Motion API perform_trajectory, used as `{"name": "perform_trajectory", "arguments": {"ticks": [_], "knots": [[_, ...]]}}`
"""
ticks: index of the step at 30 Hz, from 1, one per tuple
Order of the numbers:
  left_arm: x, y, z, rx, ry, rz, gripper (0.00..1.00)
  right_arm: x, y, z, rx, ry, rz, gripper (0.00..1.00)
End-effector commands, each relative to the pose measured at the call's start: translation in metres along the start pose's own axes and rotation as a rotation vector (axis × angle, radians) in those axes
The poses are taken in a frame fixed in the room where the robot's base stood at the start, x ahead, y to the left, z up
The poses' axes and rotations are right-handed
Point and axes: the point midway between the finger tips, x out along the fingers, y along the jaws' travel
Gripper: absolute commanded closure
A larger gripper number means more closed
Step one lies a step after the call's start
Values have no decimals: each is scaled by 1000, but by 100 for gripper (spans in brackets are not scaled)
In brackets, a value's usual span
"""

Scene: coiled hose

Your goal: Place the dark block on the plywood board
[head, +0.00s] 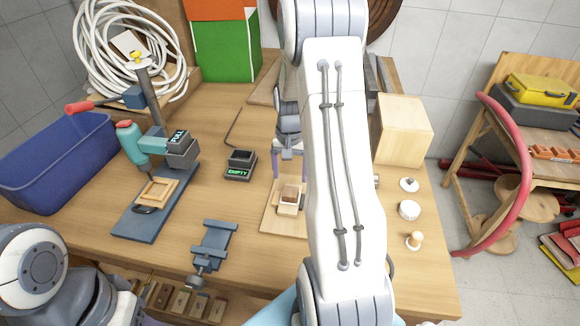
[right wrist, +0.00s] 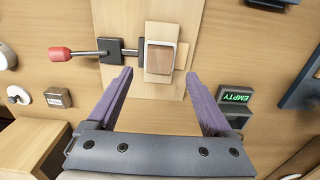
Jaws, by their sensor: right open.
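A brown wooden block (head: 290,195) sits on the pale plywood board (head: 270,222) in the middle of the bench. In the right wrist view the block (right wrist: 159,57) lies on a paler wood piece on the board (right wrist: 118,18). It is the darkest block I can pick out there. My right gripper (head: 289,178) is open and empty above the board. In the right wrist view its fingers (right wrist: 158,76) are spread wide, with the block ahead between their tips and apart from both. My right arm hides part of the board. My left arm shows at the lower left, but its gripper does not.
A red-handled clamp (right wrist: 60,53) reaches to the block's side. An "EMPTY" charger (head: 239,166) stands left of the board, with a drill (head: 150,140) further left. A large wooden box (head: 403,130) and small knobs (head: 409,209) stand to the right. A vise (head: 214,245) sits near the front edge.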

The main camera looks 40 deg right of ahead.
Motion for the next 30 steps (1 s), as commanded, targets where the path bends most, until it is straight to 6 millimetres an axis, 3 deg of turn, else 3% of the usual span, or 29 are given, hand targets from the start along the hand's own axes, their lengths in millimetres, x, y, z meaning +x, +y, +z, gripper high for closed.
{"name": "perform_trajectory", "arguments": {"ticks": [6,14,17,20,23,27,30], "knots": [[9,-1,0,1,0,0,50,-32,0,-1,0,3,-1,15],[10,-1,0,1,0,0,50,-42,-1,0,-2,-1,0,15],[10,-1,0,1,0,0,50,-46,-10,9,-38,0,-2,15],[10,-1,0,1,0,0,50,-56,-37,34,-141,3,-8,15],[10,-1,0,1,0,0,50,-70,-72,80,-308,7,-19,15],[10,-1,0,1,0,0,50,-88,-106,158,-575,10,-36,15],[10,-1,0,1,0,0,50,-97,-116,214,-764,8,-48,15]]}}
